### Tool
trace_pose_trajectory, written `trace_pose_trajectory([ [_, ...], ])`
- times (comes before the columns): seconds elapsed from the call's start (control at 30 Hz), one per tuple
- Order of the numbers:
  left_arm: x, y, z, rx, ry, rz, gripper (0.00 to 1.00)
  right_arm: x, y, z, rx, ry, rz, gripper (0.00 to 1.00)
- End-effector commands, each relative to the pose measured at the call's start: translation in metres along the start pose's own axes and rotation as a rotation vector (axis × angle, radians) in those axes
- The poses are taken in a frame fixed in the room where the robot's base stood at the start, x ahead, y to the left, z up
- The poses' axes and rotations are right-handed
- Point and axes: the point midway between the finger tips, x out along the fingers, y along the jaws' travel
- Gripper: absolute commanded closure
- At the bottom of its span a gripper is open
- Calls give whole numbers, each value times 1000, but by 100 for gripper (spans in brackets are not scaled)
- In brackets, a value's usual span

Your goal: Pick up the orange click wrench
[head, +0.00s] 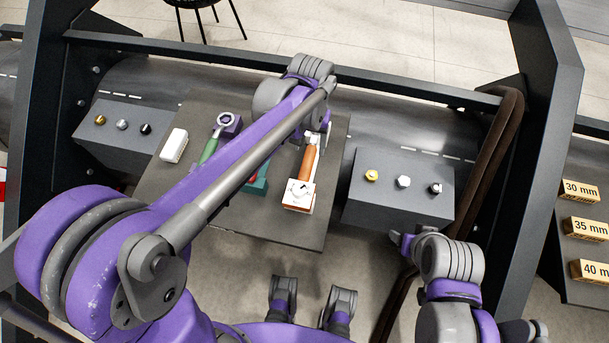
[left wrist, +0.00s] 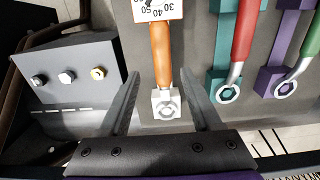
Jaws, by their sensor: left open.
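The orange click wrench (head: 308,162) lies on the grey board, right of its middle in the head view. A white block with a dial is at its near end. In the left wrist view its orange handle (left wrist: 161,52) runs between the fingers, with a pale square head (left wrist: 157,96) nearest the palm. My left gripper (left wrist: 161,74) is open over the wrench, one finger on each side, with gaps showing. In the head view my left arm partly hides the board and the gripper. My right gripper (head: 410,239) is at the lower right, away from the wrench; its jaws are unclear.
A red wrench (left wrist: 243,30) in a teal holder and another wrench in a purple holder lie beside the orange one. A white block (head: 174,145) is at the board's left. Dark boxes with bolts (head: 398,203) flank the board. Frame posts stand at both sides.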

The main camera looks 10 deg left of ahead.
Motion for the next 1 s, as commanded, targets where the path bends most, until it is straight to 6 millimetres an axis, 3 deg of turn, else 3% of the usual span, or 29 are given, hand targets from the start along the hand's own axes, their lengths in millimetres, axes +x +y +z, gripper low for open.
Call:
trace_pose_trajectory([
  [0.1,21,-1,0,0,1,0,35,3,0,2,0,-1,0,35],
  [0.37,43,-1,1,-1,2,0,35,5,0,3,0,-2,0,35],
  [0.63,82,-3,4,-1,2,0,35,9,0,6,0,-3,0,35],
  [0.97,89,-3,4,0,3,0,35,10,0,6,0,-4,0,35],
  [1.0,89,-3,4,0,3,0,41,10,0,6,0,-4,0,35],
])
